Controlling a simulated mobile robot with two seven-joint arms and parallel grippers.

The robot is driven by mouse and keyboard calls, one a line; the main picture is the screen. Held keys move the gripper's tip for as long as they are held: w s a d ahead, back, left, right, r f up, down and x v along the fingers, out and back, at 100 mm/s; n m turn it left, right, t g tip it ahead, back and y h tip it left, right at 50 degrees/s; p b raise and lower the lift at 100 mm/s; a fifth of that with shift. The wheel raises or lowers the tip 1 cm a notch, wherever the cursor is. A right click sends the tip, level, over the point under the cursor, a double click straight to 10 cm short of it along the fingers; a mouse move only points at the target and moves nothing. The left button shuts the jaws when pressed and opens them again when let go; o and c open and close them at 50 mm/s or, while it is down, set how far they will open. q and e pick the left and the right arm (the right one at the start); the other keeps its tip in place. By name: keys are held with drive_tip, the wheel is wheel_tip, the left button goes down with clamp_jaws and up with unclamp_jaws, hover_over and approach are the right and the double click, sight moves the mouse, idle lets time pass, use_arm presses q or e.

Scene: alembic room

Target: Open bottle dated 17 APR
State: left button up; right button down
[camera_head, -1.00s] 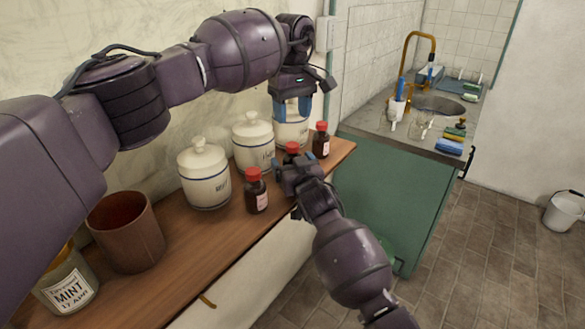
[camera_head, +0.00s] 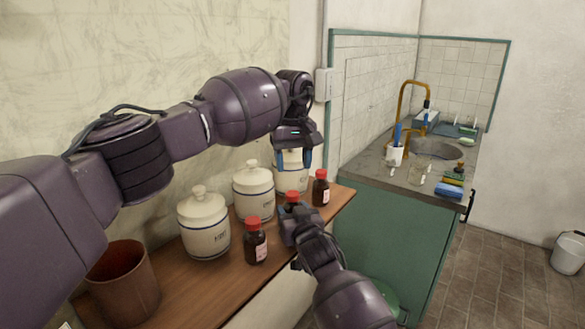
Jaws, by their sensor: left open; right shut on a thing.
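Three small brown bottles with red caps stand on the wooden shelf: a left one (camera_head: 255,242), a middle one (camera_head: 291,197) and a right one (camera_head: 321,188). Their label dates are too small to read. My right gripper (camera_head: 289,214) is shut on the middle bottle from the front and hides most of it; its red cap shows above the jaws. My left gripper (camera_head: 293,163) is open, pointing down above and behind the middle bottle, in front of a white jar. Nothing shows between its fingers.
White lidded jars (camera_head: 203,222), (camera_head: 253,190), (camera_head: 291,173) line the wall behind the bottles. A brown pot (camera_head: 124,283) stands at the shelf's (camera_head: 189,288) near left. A green sink counter (camera_head: 385,235) with brushes and a glass is beyond the right end.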

sight(292, 193)
use_arm(q)
drive_tip(key=m, duration=0.5)
drive_tip(key=shift+f, duration=3.95)
drive_tip(key=c, duration=1)
drive_tip(key=shift+o, duration=0.2)
